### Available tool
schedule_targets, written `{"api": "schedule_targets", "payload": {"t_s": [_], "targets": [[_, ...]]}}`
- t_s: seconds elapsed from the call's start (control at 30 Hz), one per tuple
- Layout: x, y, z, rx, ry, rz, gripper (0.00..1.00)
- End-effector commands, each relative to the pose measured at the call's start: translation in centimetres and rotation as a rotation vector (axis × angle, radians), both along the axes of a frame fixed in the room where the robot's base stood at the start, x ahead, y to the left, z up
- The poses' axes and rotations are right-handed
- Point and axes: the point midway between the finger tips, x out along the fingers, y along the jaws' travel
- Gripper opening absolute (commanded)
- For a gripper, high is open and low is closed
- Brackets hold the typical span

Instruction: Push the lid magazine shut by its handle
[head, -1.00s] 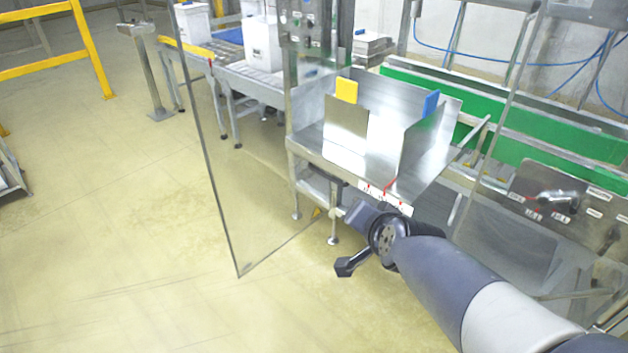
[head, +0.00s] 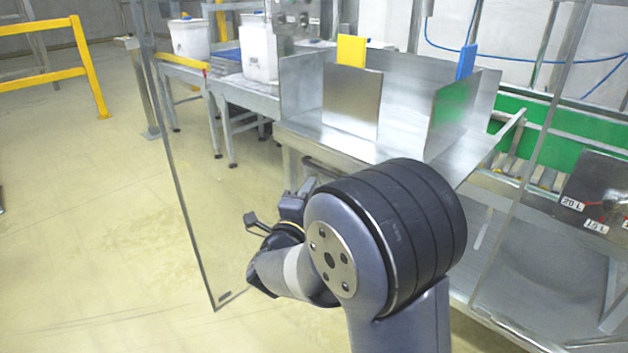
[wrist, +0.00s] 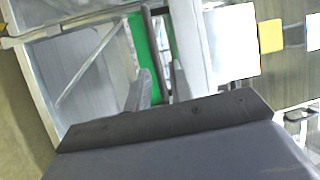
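The lid magazine (head: 350,101) is an open metal tray with upright plates, one with a yellow tab (head: 351,50) and one with a blue tab (head: 466,60). In the wrist view the yellow tab (wrist: 270,36) shows at the upper right. I cannot make out its handle for certain; my arm covers part of the tray's front. My gripper (head: 278,207) is in front of and below the tray's left front, apart from the plates. It is small and partly hidden by my arm, so its opening is unclear. A dark part of my wrist fills the lower wrist view.
A clear door panel (head: 185,190) with a thin frame stands open to the left of my gripper. A roller conveyor with white buckets (head: 190,37) runs behind.

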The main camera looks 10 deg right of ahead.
Motion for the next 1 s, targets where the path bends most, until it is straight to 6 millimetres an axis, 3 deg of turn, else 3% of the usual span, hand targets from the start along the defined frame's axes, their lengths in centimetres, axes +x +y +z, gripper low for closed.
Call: {"api": "schedule_targets", "payload": {"t_s": [0.07, 0.27, 0.7, 1.0], "targets": [[-0.1, 0.0, -1.3, 0.009, -0.027, -0.026, 0.22], [0.5, -0.5, -1.1, 0.016, -0.050, -0.049, 0.22], [7.0, -4.6, 0.2, 0.014, -0.047, -0.049, 0.22], [8.9, -5.6, 0.7, 0.013, -0.045, -0.045, 0.22]]}}
